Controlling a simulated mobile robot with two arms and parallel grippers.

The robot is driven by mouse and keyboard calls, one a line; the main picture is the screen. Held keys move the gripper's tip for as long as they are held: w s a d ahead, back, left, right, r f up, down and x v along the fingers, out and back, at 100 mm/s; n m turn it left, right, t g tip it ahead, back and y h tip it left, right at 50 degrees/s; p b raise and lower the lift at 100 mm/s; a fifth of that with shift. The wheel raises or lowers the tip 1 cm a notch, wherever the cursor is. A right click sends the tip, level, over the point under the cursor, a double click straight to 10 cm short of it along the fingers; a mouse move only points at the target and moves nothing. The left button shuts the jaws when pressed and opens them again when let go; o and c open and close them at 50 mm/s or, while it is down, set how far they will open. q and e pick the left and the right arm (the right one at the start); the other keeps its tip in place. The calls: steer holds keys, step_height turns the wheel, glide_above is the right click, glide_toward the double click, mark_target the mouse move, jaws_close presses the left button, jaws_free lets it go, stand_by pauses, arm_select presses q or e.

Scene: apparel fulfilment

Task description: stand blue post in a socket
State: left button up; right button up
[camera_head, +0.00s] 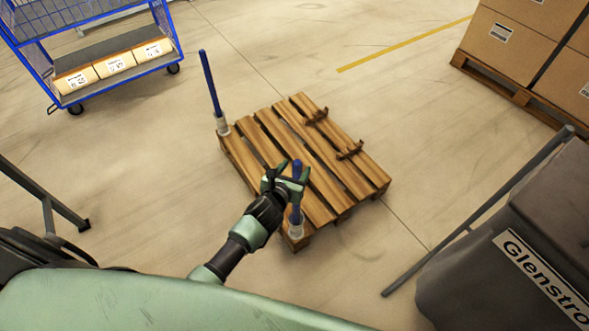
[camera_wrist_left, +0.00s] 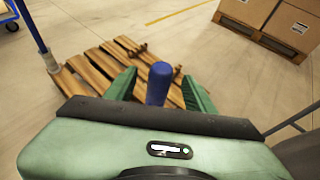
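A blue post (camera_head: 297,169) stands upright at the near corner of the wooden pallet (camera_head: 262,143). Its lower end meets a pale socket (camera_head: 296,231) and appears to be in it. My left gripper (camera_head: 287,180) is around the upper part of this post. In the left wrist view the post's top (camera_wrist_left: 160,84) shows between the two green fingers, with a gap on each side, so the gripper is open. A second blue post (camera_head: 210,82) stands in a pale socket (camera_head: 222,126) at the pallet's left corner. My right gripper is not in view.
Two brown brackets (camera_head: 349,150) lie on the pallet slats. A blue wire cart (camera_head: 115,45) with boxes is at upper left. Stacked cartons (camera_head: 510,45) stand at upper right, and a dark labelled bin (camera_head: 480,270) at lower right. Floor around the pallet is clear.

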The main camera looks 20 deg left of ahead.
arm_select(q)
steer(key=shift+f, duration=0.1)
steer(key=shift+s, duration=0.15)
steer(key=p+v, duration=0.1)
steer(key=v, duration=0.6)
steer(key=shift+s, duration=0.3)
stand_by(0.6)
